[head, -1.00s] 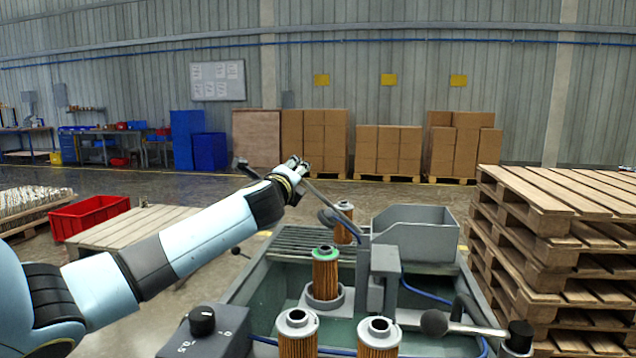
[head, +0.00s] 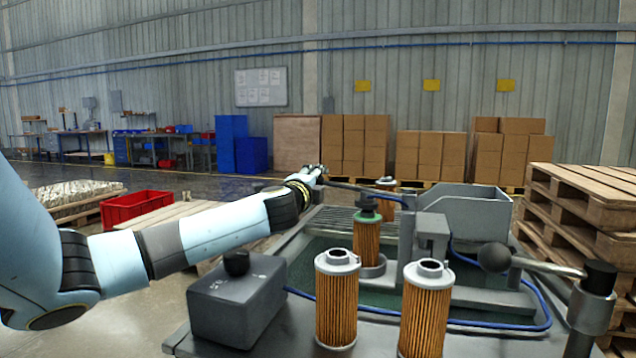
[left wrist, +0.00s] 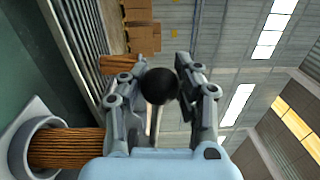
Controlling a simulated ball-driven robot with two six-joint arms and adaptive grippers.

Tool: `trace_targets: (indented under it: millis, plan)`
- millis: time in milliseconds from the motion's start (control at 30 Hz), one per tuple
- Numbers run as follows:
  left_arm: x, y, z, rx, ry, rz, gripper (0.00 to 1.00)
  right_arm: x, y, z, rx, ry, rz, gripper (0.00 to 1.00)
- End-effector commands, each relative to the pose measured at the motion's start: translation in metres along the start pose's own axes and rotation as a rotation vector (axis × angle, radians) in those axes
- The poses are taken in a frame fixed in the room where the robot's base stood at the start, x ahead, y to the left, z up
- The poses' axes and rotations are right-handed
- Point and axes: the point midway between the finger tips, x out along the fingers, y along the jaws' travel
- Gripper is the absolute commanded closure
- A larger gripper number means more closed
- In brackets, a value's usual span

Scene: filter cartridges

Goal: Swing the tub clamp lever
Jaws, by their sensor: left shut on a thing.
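My left gripper (head: 316,173) reaches over the far left part of the grey-green tub (head: 283,262) in the head view. It is shut on the end of a dark thin lever (head: 365,191), which runs right from it, nearly level. In the left wrist view, the lever's black ball knob (left wrist: 160,86) sits between the two fingers. A second lever (head: 545,265) has a dark ball on its left end and a post at the tub's near right. The frames do not show which lever is the clamp's. My right gripper is out of view.
Two orange pleated cartridges (head: 337,298) (head: 426,308) stand at the front. A green-topped cartridge (head: 367,240) stands in a ring in the tub, another (head: 386,184) behind. A grey control box (head: 237,303) is near left, a grey bin (head: 465,215) far right. Pallets (head: 585,205) stand right.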

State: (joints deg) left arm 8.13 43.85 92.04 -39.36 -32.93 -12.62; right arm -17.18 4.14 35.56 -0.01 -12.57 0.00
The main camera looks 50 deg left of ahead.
Motion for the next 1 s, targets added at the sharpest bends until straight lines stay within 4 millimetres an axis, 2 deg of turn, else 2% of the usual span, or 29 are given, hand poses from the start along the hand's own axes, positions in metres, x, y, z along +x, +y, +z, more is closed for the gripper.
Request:
trace_targets:
  millis: [400,433,633,667,1000]
  plan:
    - [-0.0009,0.0027,-0.0003,0.006,0.001,0.001,1.00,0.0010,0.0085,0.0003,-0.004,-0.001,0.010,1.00]
    - [-0.0009,0.0027,-0.0003,0.006,0.001,0.001,0.70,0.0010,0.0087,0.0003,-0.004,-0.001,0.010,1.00]
    - [-0.0005,0.0018,0.0000,0.005,0.000,0.000,0.44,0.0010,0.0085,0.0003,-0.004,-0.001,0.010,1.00]
    - [-0.0004,0.0016,0.0000,0.004,0.000,0.000,0.41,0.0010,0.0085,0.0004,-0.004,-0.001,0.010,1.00]
    - [-0.0047,0.0009,0.0001,0.005,0.001,-0.001,0.41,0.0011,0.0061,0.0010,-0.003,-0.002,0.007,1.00]
